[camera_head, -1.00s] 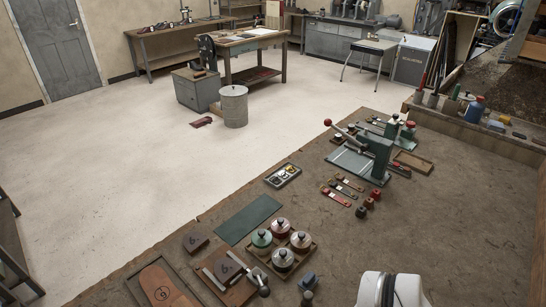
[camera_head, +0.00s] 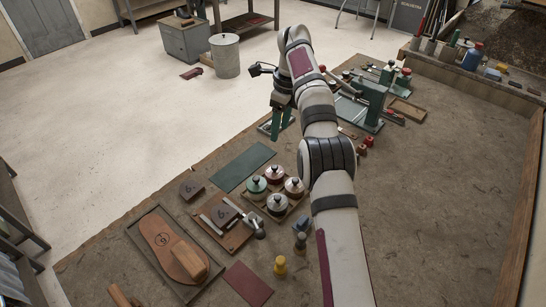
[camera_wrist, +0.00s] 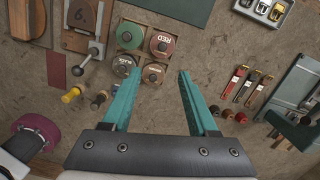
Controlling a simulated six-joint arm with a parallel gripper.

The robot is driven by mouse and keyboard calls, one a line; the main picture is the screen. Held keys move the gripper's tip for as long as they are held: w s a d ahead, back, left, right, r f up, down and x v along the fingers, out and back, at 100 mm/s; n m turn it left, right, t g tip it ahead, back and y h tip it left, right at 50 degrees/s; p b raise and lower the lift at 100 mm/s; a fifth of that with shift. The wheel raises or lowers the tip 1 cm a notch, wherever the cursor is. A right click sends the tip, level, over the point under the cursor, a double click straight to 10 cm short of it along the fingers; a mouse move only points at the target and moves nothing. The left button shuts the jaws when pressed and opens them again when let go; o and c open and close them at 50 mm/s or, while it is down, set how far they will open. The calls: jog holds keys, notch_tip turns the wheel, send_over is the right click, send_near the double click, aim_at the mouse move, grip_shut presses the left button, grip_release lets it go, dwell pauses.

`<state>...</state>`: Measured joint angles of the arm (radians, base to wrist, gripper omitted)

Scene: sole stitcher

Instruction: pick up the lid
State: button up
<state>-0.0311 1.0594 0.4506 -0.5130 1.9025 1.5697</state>
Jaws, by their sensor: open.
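Several round pots with knobbed lids sit in a square wooden tray. In the head view they are a green-lidded pot (camera_head: 256,185), a red one at the back (camera_head: 277,174), one on the right (camera_head: 294,187) and one in front (camera_head: 278,204). The wrist view shows the green lid (camera_wrist: 129,35), a lid marked RED (camera_wrist: 162,43), one marked BLACK (camera_wrist: 123,67) and a brown one (camera_wrist: 152,75). Which lid is meant cannot be told. My gripper (camera_head: 283,132) has teal fingers, open and empty, pointing down above the bench; it also shows in the wrist view (camera_wrist: 157,73).
A green mat (camera_head: 242,166) lies behind the tray. A sole in a frame (camera_head: 165,245) and a number-6 board with a lever (camera_head: 222,222) are to the left. A yellow peg (camera_head: 280,266) stands in front. A green press (camera_head: 367,105) is behind right.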

aim_at(274, 166)
jog(key=f, duration=0.5)
jog(key=w+f, duration=0.1)
jog(key=f, duration=0.4)
jog(key=a+f, duration=0.1)
jog(key=f, duration=0.4)
jog(key=shift+w+a+f, duration=0.1)
jog(key=shift+w+f, duration=0.1)
jog(key=shift+f, duration=0.2)
grip_shut()
